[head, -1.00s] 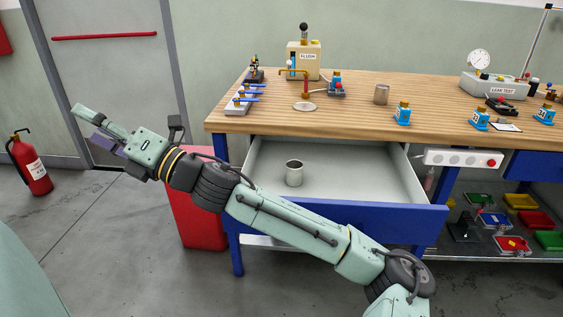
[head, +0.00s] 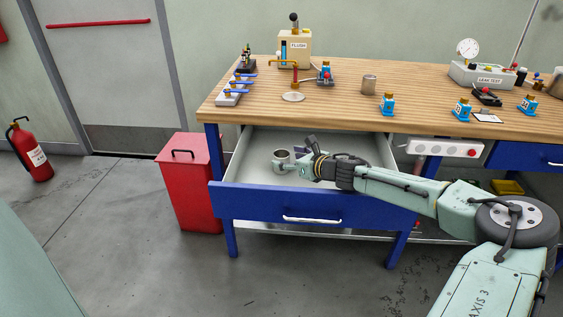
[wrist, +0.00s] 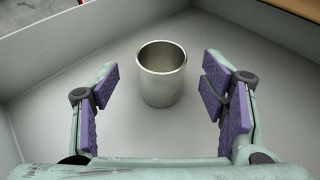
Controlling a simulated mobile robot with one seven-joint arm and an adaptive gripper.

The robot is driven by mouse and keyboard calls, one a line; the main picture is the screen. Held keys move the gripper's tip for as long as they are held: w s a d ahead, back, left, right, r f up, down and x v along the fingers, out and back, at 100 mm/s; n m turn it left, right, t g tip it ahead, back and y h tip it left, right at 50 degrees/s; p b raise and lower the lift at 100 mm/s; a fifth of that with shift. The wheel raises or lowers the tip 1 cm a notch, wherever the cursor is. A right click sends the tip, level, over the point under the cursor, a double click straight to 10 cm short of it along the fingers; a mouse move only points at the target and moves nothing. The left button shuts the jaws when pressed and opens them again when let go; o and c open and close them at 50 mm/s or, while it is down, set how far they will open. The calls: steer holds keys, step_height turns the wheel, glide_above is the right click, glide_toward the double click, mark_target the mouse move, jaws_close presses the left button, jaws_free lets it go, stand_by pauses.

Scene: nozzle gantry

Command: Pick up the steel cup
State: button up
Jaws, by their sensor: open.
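A steel cup (head: 281,158) stands upright in the open drawer (head: 240,186) of the workbench. In the wrist view the cup (wrist: 161,78) stands on the drawer floor, centred ahead of my gripper (wrist: 160,104).
The drawer walls (wrist: 37,42) rise around my gripper, with the bench top (head: 330,104) above and behind. Blue numbered nozzles (head: 387,105) stand on the bench. A red bin (head: 190,185) stands left of the drawer. The drawer floor around the cup is clear.

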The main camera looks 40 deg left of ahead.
mark_target(277, 154)
steer(key=p+x, duration=0.1)
steer(key=x, duration=0.3)
steer(key=shift+w+a+r, duration=0.1)
steer(key=shift+c, duration=0.2)
steer(key=c, duration=1.2)
